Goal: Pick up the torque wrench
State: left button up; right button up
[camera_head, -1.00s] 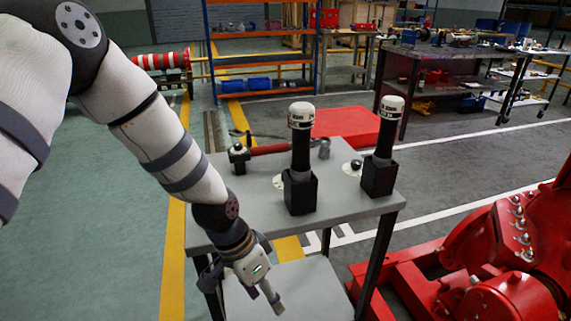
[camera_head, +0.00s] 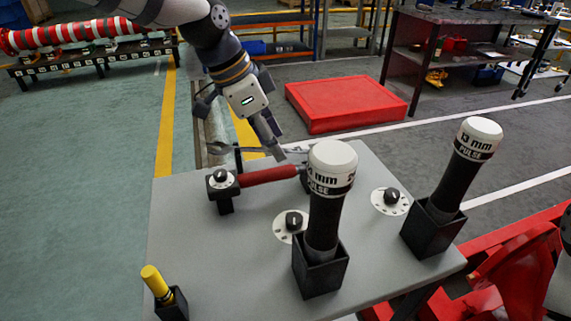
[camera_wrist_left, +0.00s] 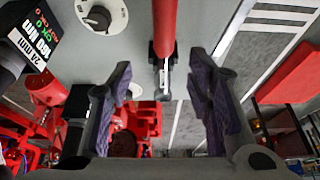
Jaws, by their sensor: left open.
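The torque wrench has a red handle (camera_head: 268,175) and lies across the far left part of the grey table. Its left end meets a black dial-topped support (camera_head: 222,187); its right part is hidden behind a white-capped tool. In the left wrist view the red handle (camera_wrist_left: 165,25) runs down to a black cradle, with a thin metal shaft (camera_wrist_left: 163,80) beyond it. My left gripper (camera_head: 270,143) is above the table's far edge, behind the handle. In the wrist view its open fingers (camera_wrist_left: 165,95) stand either side of the shaft's line, apparently empty. My right gripper is out of view.
Two white-capped black tools (camera_head: 330,190) (camera_head: 465,165) stand upright in black holders. A yellow-topped item (camera_head: 157,283) stands front left. A silver spanner-like piece (camera_head: 235,148) shows by the far edge. A red platform (camera_head: 345,103) lies on the floor behind.

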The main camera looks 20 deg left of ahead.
aim_at(286, 167)
pick_arm(q)
jog(key=x, duration=0.8)
jog(key=shift+w+a+f+b, duration=0.2)
jog(key=shift+f+b, duration=0.15)
jog(key=shift+f, duration=0.1)
jog(key=shift+r, duration=0.1)
jog(key=shift+c, duration=0.6)
grip_shut()
